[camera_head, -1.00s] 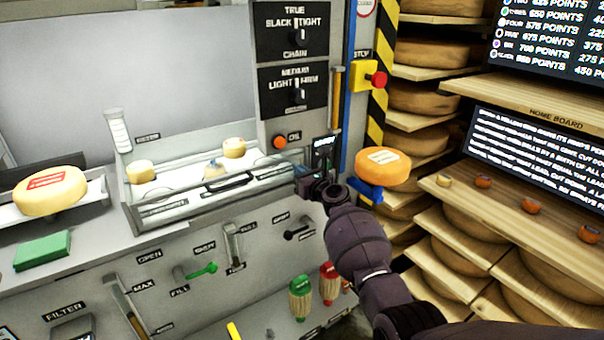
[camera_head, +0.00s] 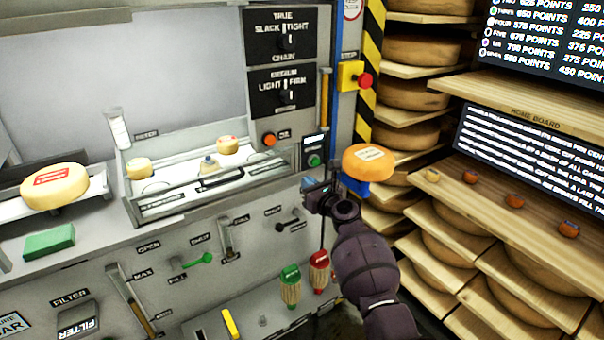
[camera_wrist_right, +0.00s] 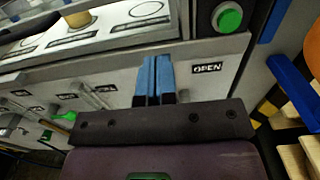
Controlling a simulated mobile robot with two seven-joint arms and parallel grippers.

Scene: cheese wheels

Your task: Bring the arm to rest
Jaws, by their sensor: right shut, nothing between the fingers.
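My right gripper (camera_head: 318,188) is at the middle of the head view, in front of the machine's right end, below a small panel with a green button (camera_head: 314,160). In the right wrist view its two blue fingers (camera_wrist_right: 154,80) are pressed together with nothing between them. They point at the grey machine front, left of an "OPEN" label (camera_wrist_right: 207,68). The green button also shows in the right wrist view (camera_wrist_right: 229,18). Whether the fingers touch the machine front cannot be told. My left gripper is not in view.
An orange cheese wheel (camera_head: 368,162) sits on a blue support close to the right of my gripper. A tray (camera_head: 165,208) with small cheeses is to the left. Red and green brushes (camera_head: 319,270) stand below. Wooden shelves (camera_head: 490,150) with cheese wheels fill the right.

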